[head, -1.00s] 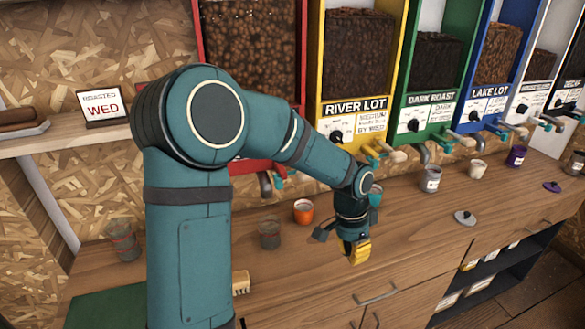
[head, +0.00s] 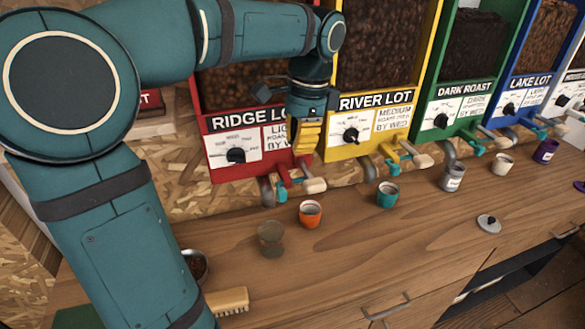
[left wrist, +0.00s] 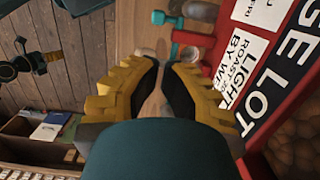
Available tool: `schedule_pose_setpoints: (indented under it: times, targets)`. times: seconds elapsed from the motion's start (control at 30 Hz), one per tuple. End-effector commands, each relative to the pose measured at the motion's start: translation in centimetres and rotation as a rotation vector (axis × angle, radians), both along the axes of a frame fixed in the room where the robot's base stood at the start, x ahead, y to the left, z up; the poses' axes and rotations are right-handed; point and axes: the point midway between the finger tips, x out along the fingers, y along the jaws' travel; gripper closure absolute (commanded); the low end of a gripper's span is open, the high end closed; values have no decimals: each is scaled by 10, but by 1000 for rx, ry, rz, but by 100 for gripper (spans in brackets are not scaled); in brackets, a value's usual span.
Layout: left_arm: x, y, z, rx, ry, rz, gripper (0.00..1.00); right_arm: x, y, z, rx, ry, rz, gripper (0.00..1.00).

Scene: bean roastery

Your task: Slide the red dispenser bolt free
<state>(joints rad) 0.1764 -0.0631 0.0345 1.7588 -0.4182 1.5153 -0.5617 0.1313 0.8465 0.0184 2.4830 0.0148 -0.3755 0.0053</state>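The red dispenser (head: 262,108), labelled RIDGE LOT, hangs on the wall left of the yellow one. Below its panel are a red bolt (head: 284,174) with a pale knob beside it and a grey spout with a teal part. The red bolt also shows beyond my fingertips in the left wrist view (left wrist: 192,38). My left gripper (head: 306,148) points down in front of the panel's right side, above the bolt and apart from it. Its yellow fingers are apart and empty. A dark teal part at the left of the wrist view looks like my right gripper (left wrist: 28,63); its fingers are unclear.
An orange cup (head: 310,213), a dark glass jar (head: 271,238) and a teal cup (head: 388,194) stand on the wooden counter (head: 370,250). A brush (head: 228,300) lies near the front. The yellow dispenser (head: 372,138) adjoins on the right.

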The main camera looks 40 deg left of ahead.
Motion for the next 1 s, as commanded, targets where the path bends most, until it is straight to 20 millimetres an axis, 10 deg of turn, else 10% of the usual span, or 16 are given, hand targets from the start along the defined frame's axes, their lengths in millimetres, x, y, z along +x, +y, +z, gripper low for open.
schedule_pose_setpoints:
  times: [0.57,1.0]
  targets:
    - [-2,1,0,2,1,1,100,0,0,0,0,0,-1,53]
    - [-10,5,-64,2,3,1,100,-1,0,-16,-2,2,0,53]
